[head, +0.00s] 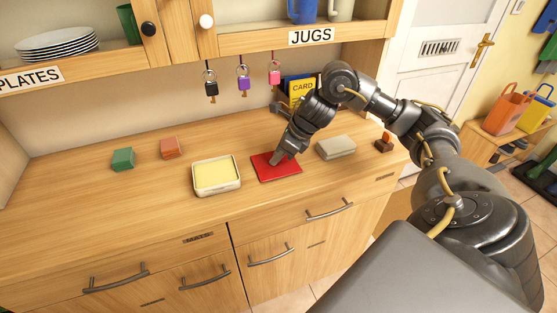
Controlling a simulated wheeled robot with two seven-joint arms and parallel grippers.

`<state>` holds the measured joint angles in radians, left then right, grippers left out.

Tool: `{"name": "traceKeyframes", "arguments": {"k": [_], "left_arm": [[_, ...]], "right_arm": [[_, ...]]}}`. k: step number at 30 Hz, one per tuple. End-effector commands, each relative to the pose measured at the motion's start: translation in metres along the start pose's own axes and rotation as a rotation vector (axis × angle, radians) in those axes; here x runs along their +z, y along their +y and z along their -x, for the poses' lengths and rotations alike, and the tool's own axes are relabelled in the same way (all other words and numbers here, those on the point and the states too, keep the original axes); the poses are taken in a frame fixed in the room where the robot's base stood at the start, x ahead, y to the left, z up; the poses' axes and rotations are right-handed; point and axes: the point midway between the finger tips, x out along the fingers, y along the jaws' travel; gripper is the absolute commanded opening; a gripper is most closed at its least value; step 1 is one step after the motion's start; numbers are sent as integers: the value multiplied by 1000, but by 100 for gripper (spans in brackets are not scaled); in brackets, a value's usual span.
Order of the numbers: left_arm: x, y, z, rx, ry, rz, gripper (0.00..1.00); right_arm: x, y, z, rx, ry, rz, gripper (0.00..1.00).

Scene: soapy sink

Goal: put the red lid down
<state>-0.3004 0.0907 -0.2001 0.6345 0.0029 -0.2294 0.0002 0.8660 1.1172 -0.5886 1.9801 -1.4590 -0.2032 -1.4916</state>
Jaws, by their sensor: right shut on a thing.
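The red lid (277,170) is a flat red rectangle over the wooden counter, just right of an open dish with yellow contents (216,175). My right gripper (279,158) reaches down from the right and is shut on the red lid, at its upper middle part. The lid looks level and at or very close to the counter top; I cannot tell whether it touches. The fingertips partly cover the lid. My left gripper is not in view.
A grey-beige box (337,147) sits close to the right of the lid. A small brown block (384,143) is near the counter's right end. Green (123,159) and orange (171,148) blocks are at the left. Keys (243,80) hang behind. The counter's front left is clear.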

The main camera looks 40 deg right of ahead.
Motion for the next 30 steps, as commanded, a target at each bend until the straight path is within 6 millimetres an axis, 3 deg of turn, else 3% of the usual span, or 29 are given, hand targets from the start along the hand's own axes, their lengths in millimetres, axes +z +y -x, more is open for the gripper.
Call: {"name": "traceKeyframes", "arguments": {"k": [3,8,9,14,23,26,30], "left_arm": [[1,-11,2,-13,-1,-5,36],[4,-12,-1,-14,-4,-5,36],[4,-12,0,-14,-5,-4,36],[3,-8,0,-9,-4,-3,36],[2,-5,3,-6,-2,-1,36],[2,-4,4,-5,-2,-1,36],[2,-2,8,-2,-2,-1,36]], "right_arm": [[0,0,1,0,2,0,0],[-2,0,-2,0,2,-1,0],[-1,0,-1,0,2,-1,22],[-1,0,-1,0,2,-1,42],[0,0,2,-1,2,-1,42],[1,-1,11,-5,0,1,42],[2,-1,37,-6,0,2,42]]}}
